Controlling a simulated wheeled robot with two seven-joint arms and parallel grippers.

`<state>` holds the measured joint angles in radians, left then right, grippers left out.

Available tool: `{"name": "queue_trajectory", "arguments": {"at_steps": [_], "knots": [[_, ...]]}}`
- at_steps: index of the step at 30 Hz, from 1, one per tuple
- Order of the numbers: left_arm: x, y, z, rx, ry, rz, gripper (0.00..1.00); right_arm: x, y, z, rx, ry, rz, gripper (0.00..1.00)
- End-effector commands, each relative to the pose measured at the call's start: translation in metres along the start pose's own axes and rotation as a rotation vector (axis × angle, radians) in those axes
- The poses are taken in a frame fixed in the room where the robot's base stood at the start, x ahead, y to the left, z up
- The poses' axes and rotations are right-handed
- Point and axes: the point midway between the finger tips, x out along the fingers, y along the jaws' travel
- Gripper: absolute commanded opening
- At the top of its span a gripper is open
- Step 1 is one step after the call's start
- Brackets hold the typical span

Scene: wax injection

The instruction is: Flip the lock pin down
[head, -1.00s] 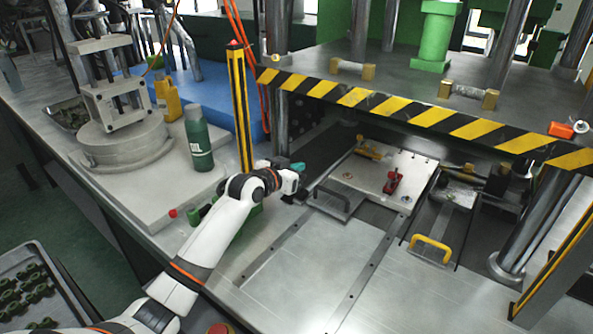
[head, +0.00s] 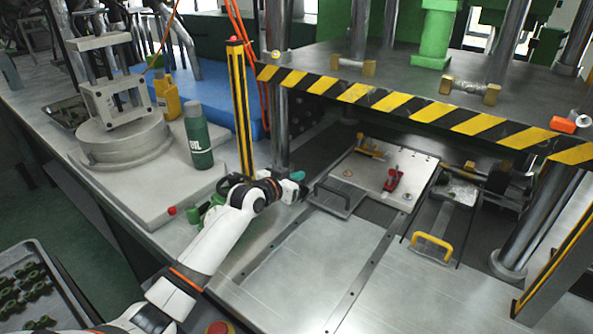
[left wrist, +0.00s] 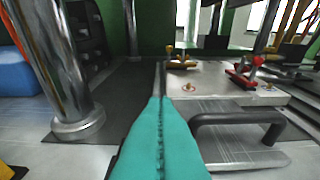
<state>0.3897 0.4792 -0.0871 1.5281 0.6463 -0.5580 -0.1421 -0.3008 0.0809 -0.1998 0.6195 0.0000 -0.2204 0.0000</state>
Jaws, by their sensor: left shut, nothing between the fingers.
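A light metal mould plate (head: 372,172) lies on the press bed under the striped beam. It carries a brass piece (head: 370,150) on its far left part and a red clamp-like piece (head: 393,181) on its right part. I cannot tell for sure which is the lock pin. In the left wrist view the brass piece (left wrist: 180,62) and the red piece (left wrist: 243,75) stand beyond my fingers. My left gripper (head: 298,177) is left of the plate, its teal fingertips (left wrist: 160,110) together and empty. No contact shows. My right gripper is out of view.
A dark handle (head: 333,194) sticks out at the plate's front left, right of my fingers in the left wrist view. A steel column (left wrist: 60,70) stands on the left there. A yellow handle (head: 432,246) and the striped beam (head: 400,108) lie to the right and above.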

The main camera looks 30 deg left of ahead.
Motion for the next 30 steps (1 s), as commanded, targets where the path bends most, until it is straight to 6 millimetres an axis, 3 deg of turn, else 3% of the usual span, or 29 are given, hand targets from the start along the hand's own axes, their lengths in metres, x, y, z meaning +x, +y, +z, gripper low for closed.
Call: {"name": "queue_trajectory", "arguments": {"at_steps": [5,14,15,24,30], "knots": [[0.0,0.0,0.001,-0.001,0.008,0.0,0.0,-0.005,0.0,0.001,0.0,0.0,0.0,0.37],[-0.006,-0.004,0.053,0.001,0.0,0.002,0.0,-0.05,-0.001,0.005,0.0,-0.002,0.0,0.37],[-0.016,-0.003,0.038,0.003,0.004,0.001,0.0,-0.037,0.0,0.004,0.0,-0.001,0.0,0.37],[-0.079,-0.003,0.039,0.003,0.001,0.002,0.0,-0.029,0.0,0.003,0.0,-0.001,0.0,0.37],[-0.1,-0.003,0.04,0.001,0.0,0.002,0.0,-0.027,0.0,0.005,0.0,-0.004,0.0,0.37]]}}
